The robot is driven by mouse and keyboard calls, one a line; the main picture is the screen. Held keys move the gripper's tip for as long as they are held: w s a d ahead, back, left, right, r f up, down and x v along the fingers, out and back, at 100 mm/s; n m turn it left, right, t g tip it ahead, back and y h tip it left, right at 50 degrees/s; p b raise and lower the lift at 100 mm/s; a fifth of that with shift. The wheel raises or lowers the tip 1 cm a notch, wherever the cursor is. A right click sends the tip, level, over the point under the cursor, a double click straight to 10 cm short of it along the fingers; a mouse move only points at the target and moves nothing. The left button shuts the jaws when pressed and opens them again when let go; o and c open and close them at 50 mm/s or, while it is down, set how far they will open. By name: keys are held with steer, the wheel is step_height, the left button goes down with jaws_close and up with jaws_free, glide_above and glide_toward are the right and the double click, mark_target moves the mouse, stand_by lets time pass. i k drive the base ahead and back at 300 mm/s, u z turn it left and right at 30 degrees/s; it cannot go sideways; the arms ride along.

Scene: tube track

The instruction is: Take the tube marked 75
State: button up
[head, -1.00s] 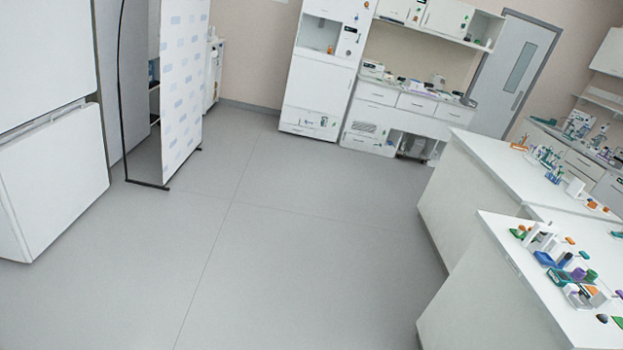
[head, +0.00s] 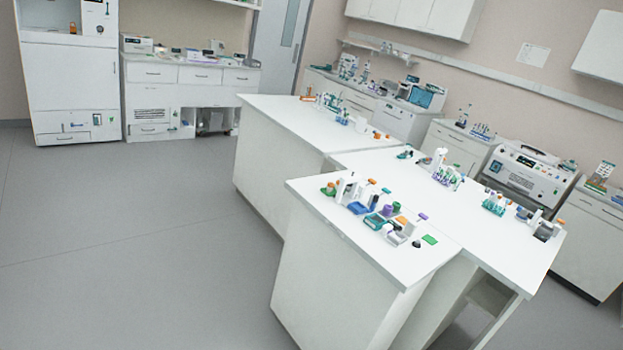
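No tube marked 75 can be made out; any markings are too small to read from here. Small lab items, among them a blue rack (head: 361,208), a teal tray (head: 375,221) and a purple-topped piece (head: 390,209), stand on the near white bench (head: 330,215). A green rack of small tubes (head: 445,176) stands on the bench behind, with another green rack (head: 493,206) to its right. My gripper is not in view.
Grey floor (head: 120,260) is open on the left and in front of the benches. A long white bench (head: 285,120) joins the near one. White cabinets (head: 70,85) stand along the back wall. A large white machine (head: 525,180) stands at the right.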

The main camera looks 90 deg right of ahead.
mark_target(462, 174)
steer(key=z, duration=1)
steer(key=i, duration=0.1)
steer(key=z, duration=2.4)
steer(key=i, duration=1)
steer(key=z, duration=1.35)
steer(key=i, duration=0.35)
steer(key=z, duration=0.05)
